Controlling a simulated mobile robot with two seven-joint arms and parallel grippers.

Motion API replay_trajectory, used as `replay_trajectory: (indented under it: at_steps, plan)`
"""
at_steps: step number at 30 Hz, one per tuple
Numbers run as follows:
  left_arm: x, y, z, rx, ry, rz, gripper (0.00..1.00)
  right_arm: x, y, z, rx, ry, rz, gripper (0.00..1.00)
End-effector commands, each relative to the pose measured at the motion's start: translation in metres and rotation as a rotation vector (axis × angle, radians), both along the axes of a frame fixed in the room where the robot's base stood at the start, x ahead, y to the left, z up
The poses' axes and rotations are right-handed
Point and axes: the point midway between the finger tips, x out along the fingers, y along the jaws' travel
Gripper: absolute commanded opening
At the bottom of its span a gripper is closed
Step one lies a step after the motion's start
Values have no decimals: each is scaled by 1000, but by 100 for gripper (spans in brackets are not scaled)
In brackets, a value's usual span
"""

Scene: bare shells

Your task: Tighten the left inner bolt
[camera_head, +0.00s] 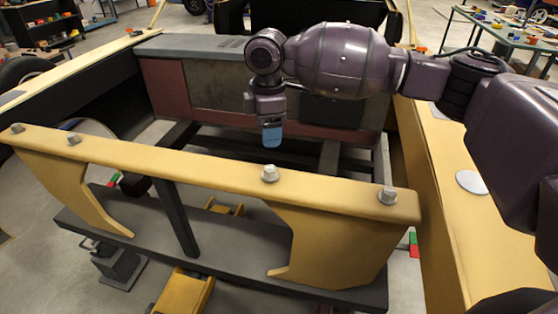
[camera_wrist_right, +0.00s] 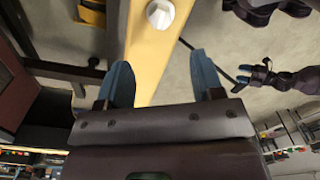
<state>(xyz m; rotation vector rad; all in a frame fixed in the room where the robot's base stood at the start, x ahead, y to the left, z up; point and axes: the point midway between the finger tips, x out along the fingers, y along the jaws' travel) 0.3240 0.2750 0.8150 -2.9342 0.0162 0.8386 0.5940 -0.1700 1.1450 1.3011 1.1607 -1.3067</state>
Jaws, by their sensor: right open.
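A yellow beam (camera_head: 180,162) crosses the head view, with several grey hex bolts on top. The left inner bolt (camera_head: 74,139) is second from the left and stands clear of my gripper. The right inner bolt (camera_head: 270,173) stands on the beam just in front of my right gripper (camera_head: 272,136), which points down with blue fingertips. In the right wrist view, my right gripper (camera_wrist_right: 160,60) is open and empty, its blue fingers on either side of the beam in the picture. A bolt head (camera_wrist_right: 160,14) shows beyond them.
Yellow side rails (camera_head: 450,210) and a dark red and grey panel (camera_head: 215,88) frame the space. A dark crossbar (camera_head: 220,258) runs below the beam. A round white disc (camera_head: 471,182) lies on the right rail. A cluttered table (camera_head: 510,35) stands at the back right.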

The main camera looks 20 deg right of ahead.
Motion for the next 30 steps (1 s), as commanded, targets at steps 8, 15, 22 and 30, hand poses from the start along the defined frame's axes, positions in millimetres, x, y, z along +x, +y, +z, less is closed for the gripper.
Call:
replay_trajectory:
  at_steps: [8, 15, 22, 30]
  plan:
    - [0, 1, 0, 3, 0, -1, 61, -2, -2, -28, -7, 12, 1, 61]
    - [1, 2, 0, 5, -2, -2, 61, -2, -1, -69, -5, 10, 2, 61]
    - [2, 1, 1, 5, -6, -2, 61, -2, -1, -97, -5, 9, 1, 61]
    - [3, 1, 1, 4, -8, -3, 61, -3, -1, -106, -5, 7, 2, 61]
